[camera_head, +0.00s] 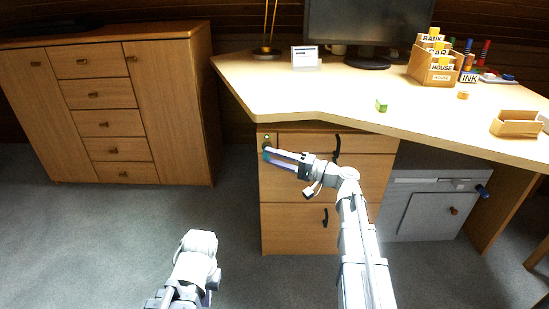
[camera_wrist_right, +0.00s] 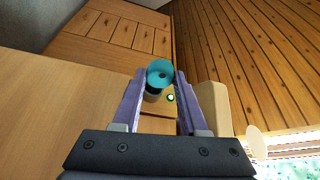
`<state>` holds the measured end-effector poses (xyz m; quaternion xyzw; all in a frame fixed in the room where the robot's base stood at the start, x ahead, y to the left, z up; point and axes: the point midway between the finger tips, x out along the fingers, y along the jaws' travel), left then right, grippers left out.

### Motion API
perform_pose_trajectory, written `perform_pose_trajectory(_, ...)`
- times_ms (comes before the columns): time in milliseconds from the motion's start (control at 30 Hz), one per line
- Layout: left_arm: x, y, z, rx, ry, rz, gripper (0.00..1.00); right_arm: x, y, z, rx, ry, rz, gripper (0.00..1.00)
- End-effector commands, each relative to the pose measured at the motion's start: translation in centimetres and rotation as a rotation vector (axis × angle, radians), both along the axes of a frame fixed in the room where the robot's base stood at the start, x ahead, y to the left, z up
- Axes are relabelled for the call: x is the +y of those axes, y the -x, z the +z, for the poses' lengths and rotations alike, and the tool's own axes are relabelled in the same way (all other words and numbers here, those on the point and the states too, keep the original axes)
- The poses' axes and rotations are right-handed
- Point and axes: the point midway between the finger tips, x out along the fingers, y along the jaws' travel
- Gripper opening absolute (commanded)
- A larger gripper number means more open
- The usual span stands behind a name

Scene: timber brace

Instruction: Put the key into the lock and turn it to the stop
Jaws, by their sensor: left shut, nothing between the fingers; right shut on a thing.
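My right gripper (camera_head: 268,155) is at the upper left of the desk's drawer unit (camera_head: 290,225), shut on the key (camera_wrist_right: 160,73). The key shows a round teal head between the fingertips in the right wrist view; the rest of it is hidden or too small to make out. A small brass round fitting, apparently the lock (camera_head: 267,138), is on the drawer unit's front just above the fingertips. I cannot tell whether the key touches it. My left gripper (camera_head: 207,298) is low at the bottom edge, mostly hidden by its own arm, empty and away from the desk.
The desk top (camera_head: 330,105) overhangs the drawer unit above my right gripper. Dark drawer handles (camera_head: 325,217) stick out to its right. A wooden cabinet (camera_head: 105,100) stands at the left. The grey carpet (camera_head: 110,240) between is clear. A small green block (camera_head: 381,106) lies on the desk.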

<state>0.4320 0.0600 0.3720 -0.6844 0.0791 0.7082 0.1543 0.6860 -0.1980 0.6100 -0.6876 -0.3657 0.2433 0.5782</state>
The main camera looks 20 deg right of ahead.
Motion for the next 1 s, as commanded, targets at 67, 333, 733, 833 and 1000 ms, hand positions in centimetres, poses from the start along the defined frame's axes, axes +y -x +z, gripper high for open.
perform_pose_trajectory(67,0.00,0.00,0.00,0.000,0.000,0.000,0.00,-0.01,-0.01,0.00,0.000,0.000,0.000,0.00)
perform_pose_trajectory(333,0.00,0.00,0.00,0.000,0.000,0.000,0.00,-0.01,0.01,0.01,0.000,0.000,0.000,0.00)
perform_pose_trajectory(733,0.00,0.00,0.00,0.000,0.000,0.000,0.00,-0.17,-0.54,0.01,0.000,0.000,0.000,0.00)
perform_pose_trajectory(833,0.00,0.00,0.00,0.000,0.000,0.000,0.00,-0.20,-0.66,0.01,0.000,0.000,0.000,0.00)
perform_pose_trajectory(1000,0.00,0.00,0.00,0.000,0.000,0.000,0.00,-0.18,-0.62,0.01,0.000,0.000,0.000,0.47)
